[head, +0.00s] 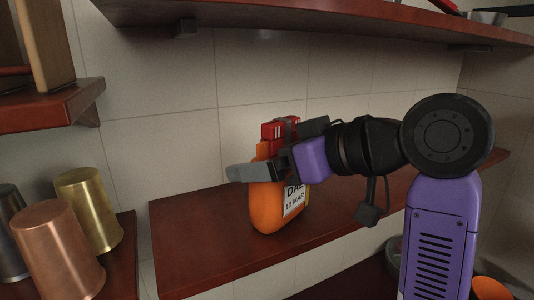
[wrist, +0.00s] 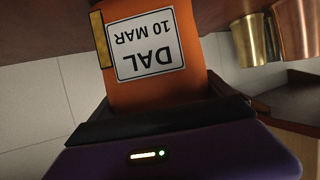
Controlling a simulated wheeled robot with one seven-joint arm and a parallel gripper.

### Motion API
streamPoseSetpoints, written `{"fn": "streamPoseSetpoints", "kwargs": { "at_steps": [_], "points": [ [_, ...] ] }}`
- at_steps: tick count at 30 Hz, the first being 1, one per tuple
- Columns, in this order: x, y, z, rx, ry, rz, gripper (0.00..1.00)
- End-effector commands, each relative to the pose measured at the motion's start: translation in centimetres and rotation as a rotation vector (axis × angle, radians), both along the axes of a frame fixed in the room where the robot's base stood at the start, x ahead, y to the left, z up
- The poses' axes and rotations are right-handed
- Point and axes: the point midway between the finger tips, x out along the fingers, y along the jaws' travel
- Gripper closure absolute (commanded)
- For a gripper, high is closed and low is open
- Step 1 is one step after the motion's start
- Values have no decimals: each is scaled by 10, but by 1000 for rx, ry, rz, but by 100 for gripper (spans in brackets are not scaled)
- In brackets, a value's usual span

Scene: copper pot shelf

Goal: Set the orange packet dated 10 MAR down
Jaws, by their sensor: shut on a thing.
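The orange packet (head: 266,208) has a white label reading "DAL" and "10 MAR" and a yellow strip along one side. It hangs upright in my gripper (head: 262,168) over the middle reddish-brown shelf (head: 190,240). My gripper is shut on its upper part. In the wrist view the packet (wrist: 190,85) stretches away from my gripper (wrist: 160,118), its label upside down, towards the brown wood. I cannot tell whether its bottom touches the shelf.
A red piece with white marks (head: 280,129) shows just above my gripper; I cannot tell what it is. Copper (head: 62,250) and brass (head: 90,208) cups stand at the left. An upper shelf (head: 330,22) hangs overhead. The middle shelf's left part is clear.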

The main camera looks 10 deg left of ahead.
Motion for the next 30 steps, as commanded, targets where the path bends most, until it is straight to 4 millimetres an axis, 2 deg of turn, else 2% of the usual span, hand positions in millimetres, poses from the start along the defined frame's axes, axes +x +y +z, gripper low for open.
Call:
{"fn": "streamPoseSetpoints", "kwargs": {
  "at_steps": [12, 13, 14, 24, 30],
  "points": [
    [1, 0, -4, 2, -3, -1, 74],
    [1, 0, -5, 1, -1, -1, 7],
    [1, 0, -4, 1, -1, -1, 1],
    [0, 0, 2, 1, -2, -1, 0],
    [-14, -24, 10, 2, -6, -4, 0]
  ]
}}
